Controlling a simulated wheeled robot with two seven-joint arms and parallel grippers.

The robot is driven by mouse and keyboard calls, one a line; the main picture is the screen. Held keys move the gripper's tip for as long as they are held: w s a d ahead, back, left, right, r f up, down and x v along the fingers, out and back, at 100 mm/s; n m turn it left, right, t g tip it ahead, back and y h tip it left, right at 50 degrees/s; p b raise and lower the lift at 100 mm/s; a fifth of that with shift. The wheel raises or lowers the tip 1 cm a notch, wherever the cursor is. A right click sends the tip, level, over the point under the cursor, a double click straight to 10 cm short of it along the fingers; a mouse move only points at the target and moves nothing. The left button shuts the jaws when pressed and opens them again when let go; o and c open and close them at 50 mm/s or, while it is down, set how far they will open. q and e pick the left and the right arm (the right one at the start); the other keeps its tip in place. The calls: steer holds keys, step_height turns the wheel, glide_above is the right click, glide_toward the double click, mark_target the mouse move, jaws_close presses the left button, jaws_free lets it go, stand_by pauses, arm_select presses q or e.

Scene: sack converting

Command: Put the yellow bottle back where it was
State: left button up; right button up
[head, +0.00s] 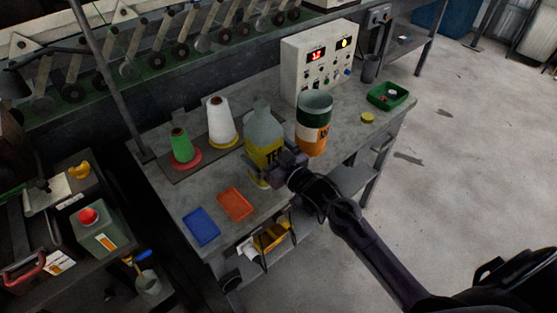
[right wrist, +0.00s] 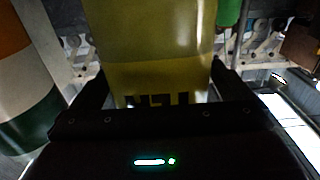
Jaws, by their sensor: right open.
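The yellow bottle (head: 264,130) has a greyish, cloudy upper part and a yellow lower part with dark lettering. It stands upright on the workbench (head: 222,176), in front of the white thread cone. My right gripper (head: 272,168) is at its lower part. In the right wrist view the yellow bottle (right wrist: 150,45) fills the space between the two fingers of the right gripper (right wrist: 160,85). The jaws are open around it; whether a finger touches it I cannot tell. The gripper hides part of the bottle's base. My left gripper is not in view.
A green, white and orange can (head: 313,125) stands close right of the bottle. Green (head: 181,146) and white (head: 221,122) thread cones stand left and behind. Orange (head: 235,204) and blue (head: 201,227) trays lie in front. A control box (head: 318,62) and green bin (head: 388,96) are farther back.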

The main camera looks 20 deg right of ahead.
steer(key=b+v, duration=0.1)
steer(key=v, duration=1)
steer(key=shift+s, duration=0.35)
